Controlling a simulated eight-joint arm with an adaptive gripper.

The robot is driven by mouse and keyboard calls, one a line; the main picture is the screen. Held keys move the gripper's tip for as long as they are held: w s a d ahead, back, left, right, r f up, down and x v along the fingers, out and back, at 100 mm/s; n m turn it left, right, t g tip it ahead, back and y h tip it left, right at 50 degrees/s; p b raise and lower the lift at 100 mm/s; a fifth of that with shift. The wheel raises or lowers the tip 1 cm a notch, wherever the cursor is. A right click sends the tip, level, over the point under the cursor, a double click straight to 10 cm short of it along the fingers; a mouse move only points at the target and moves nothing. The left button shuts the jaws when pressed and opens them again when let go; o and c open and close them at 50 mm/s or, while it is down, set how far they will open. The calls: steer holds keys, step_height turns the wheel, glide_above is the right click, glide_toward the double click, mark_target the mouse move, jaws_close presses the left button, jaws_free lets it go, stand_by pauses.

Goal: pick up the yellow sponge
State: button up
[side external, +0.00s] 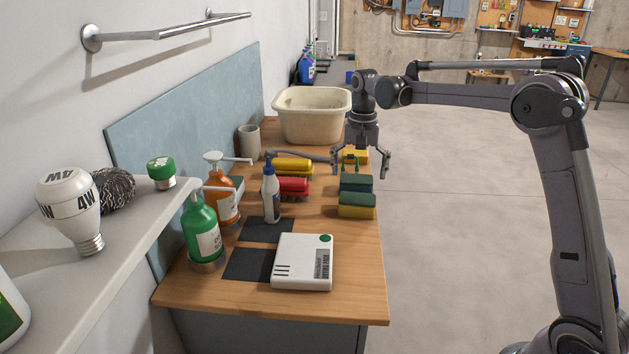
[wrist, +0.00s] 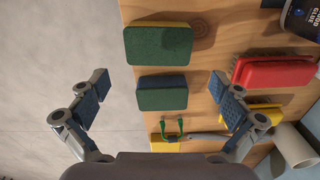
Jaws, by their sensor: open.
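A sponge with a green top and yellow lower layer (side external: 357,211) lies near the table's right edge; it also shows at the top of the wrist view (wrist: 158,46). A green-topped sponge with a blue lower layer (side external: 356,184) lies behind it, and shows between my fingers in the wrist view (wrist: 162,93). A yellow block (side external: 361,157) lies farther back, partly hidden by my gripper; its lower part is cut off in the wrist view (wrist: 165,146). My gripper (side external: 361,163) is open and empty, pointing down above the back sponges, its fingers (wrist: 159,84) wide apart.
A green pronged item (wrist: 172,127) with a grey rod lies by the yellow block. Yellow (side external: 293,165) and red brushes (side external: 292,187) and a white-blue bottle (side external: 271,190) stand left. A cream tub (side external: 312,115) is behind, a white box (side external: 302,262) in front.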

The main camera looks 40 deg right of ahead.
mark_target(358, 194)
step_height(358, 194, down, 3)
steer(key=shift+r, duration=0.2)
steer(key=shift+w+d+f, duration=0.1)
steer(key=shift+d+f, duration=0.1)
steer(key=shift+f, duration=1.15)
steer(key=shift+w+d+f, duration=0.1)
steer(key=shift+d+f, duration=0.1)
steer(key=shift+f, duration=1.1)
steer(key=c, duration=0.5)
